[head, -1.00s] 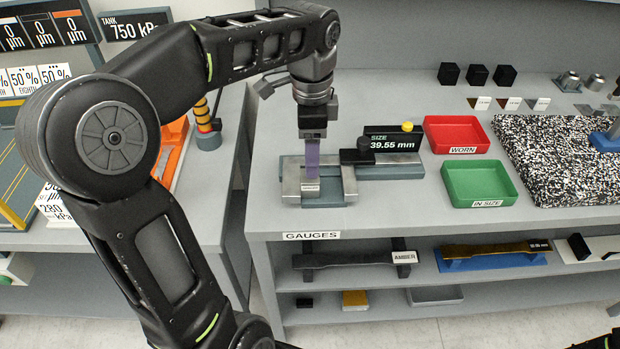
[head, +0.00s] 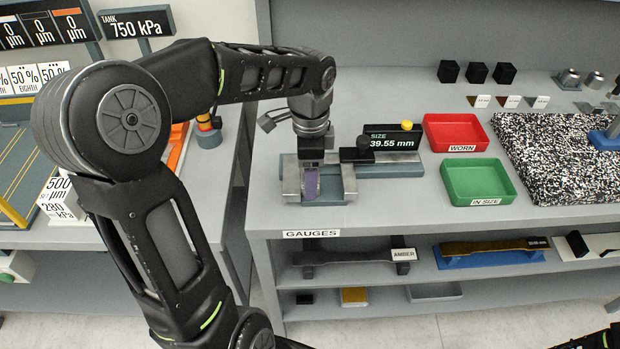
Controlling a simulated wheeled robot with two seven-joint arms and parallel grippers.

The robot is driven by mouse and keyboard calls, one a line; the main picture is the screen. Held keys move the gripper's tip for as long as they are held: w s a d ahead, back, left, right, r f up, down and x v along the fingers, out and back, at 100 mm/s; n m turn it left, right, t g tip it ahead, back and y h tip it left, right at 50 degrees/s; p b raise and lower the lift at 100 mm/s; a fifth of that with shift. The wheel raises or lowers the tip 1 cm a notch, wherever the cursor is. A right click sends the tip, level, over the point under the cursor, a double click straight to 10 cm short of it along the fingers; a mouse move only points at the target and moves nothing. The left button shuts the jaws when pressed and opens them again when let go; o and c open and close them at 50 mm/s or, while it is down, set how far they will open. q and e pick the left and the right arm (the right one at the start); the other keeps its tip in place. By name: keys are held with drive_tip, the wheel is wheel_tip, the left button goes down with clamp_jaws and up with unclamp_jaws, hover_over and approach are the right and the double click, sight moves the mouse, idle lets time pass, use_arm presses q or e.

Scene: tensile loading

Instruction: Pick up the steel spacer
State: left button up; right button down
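The measuring gauge (head: 348,182) stands near the front left of the bench, with steel jaws on a grey base and a display reading 39.55 mm. My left gripper (head: 311,188) points straight down over the gauge's left end, its purple-tinted fingers low between the steel jaws. A small labelled steel piece was visible there earlier; the fingers and wrist now hide it. I cannot tell whether it is the steel spacer, or whether the fingers are closed on it. My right gripper is out of view.
A red WORN tray (head: 458,132) and a green IN SIZE tray (head: 478,184) stand right of the gauge. Beyond them is a speckled slab (head: 560,150). Black cubes (head: 477,73) and small metal cylinders (head: 570,79) sit at the back. A shelf below holds gauge bars (head: 345,257).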

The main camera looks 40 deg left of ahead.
use_arm(q)
drive_tip(key=shift+f, duration=0.45)
clamp_jaws()
idle(0.8)
drive_tip(key=shift+r, duration=0.1)
